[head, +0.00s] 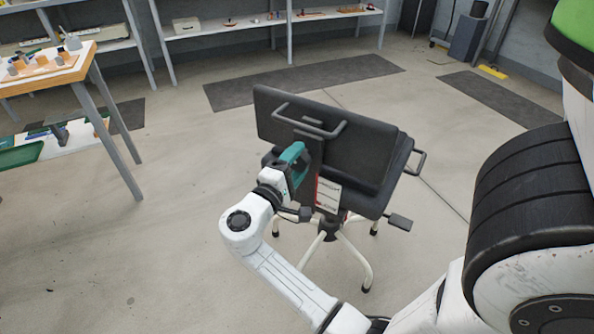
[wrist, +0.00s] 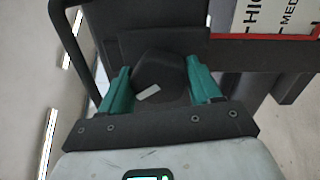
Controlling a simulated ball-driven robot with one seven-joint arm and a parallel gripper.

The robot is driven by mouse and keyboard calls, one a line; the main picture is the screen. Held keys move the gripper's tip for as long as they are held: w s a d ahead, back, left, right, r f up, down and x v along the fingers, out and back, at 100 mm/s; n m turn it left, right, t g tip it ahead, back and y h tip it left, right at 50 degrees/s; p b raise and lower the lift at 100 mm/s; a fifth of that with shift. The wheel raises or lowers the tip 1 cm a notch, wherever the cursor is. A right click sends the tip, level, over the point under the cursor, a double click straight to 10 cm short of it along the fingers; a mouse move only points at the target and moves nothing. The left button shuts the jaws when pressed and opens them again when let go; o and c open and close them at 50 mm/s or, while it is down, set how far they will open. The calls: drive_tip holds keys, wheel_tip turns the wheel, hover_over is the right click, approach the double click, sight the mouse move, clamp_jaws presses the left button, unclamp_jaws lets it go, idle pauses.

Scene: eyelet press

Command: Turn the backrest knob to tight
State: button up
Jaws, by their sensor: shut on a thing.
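A dark office chair stands on the floor in the middle of the head view, its backrest (head: 325,130) turned towards me. The backrest knob (wrist: 160,72) is a dark, rounded block with a short white mark, seen in the wrist view. My gripper (wrist: 158,82) has its teal fingers on both sides of the knob and is shut on it. In the head view my gripper (head: 296,158) reaches the back of the chair from the left and hides the knob. The white mark lies slightly tilted, its right end higher.
A red-edged white label (wrist: 280,20) with large letters is beside the knob; it also shows in the head view (head: 328,194). A grey bar handle (head: 308,122) crosses the backrest. A wooden-topped bench (head: 50,72) stands left. Floor around the chair is mostly clear.

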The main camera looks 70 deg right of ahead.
drive_tip(key=m+b, duration=0.2)
drive_tip(key=m, duration=0.1)
drive_tip(key=m+b, duration=0.1)
drive_tip(key=b, duration=0.1)
drive_tip(key=shift+f+m+g, duration=0.25)
drive_tip(key=shift+m+g, duration=0.05)
drive_tip(key=shift+r+m+b, duration=0.15)
drive_tip(key=shift+m+b, duration=1.05)
drive_tip(key=shift+m, duration=0.2)
drive_tip(key=o, duration=1)
drive_tip(key=shift+r, duration=0.1)
drive_tip(key=p+v, duration=0.1)
drive_tip(key=v, duration=1)
drive_tip(key=shift+w, duration=0.15)
